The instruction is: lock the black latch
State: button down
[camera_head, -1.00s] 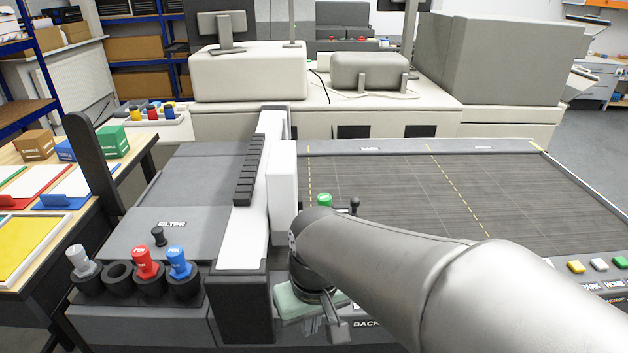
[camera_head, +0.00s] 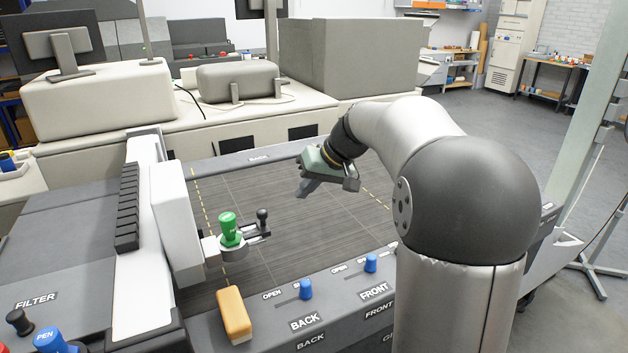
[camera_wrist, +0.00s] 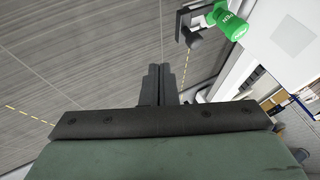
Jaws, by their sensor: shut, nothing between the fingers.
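The black latch (camera_head: 262,224) is a small dark lever with a round knob, on the carriage beside a green pen (camera_head: 229,229). In the wrist view the latch (camera_wrist: 190,38) is near the top, right of centre, next to the green pen (camera_wrist: 230,22). My gripper (camera_head: 304,188) is above the plotter bed, to the right of and beyond the latch in the head view, and apart from it. In the wrist view my gripper's fingers (camera_wrist: 160,72) are together and empty, pointing toward the bed. Whether the latch touches the pen holder is hard to tell.
The white carriage (camera_head: 175,222) stands left of the pen on the gantry. An orange block (camera_head: 234,315) lies on the front edge, beside blue switches (camera_head: 306,289) labelled BACK and FRONT. The dark plotter bed (camera_head: 270,185) is mostly clear around my gripper.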

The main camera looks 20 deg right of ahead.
jog(key=w+a+f+p, duration=0.1)
jog(key=a+f, duration=0.3)
jog(key=a, duration=0.2)
jog(key=shift+w+f, duration=0.15)
jog(key=shift+w, duration=0.25)
jog(key=shift+a, duration=0.1)
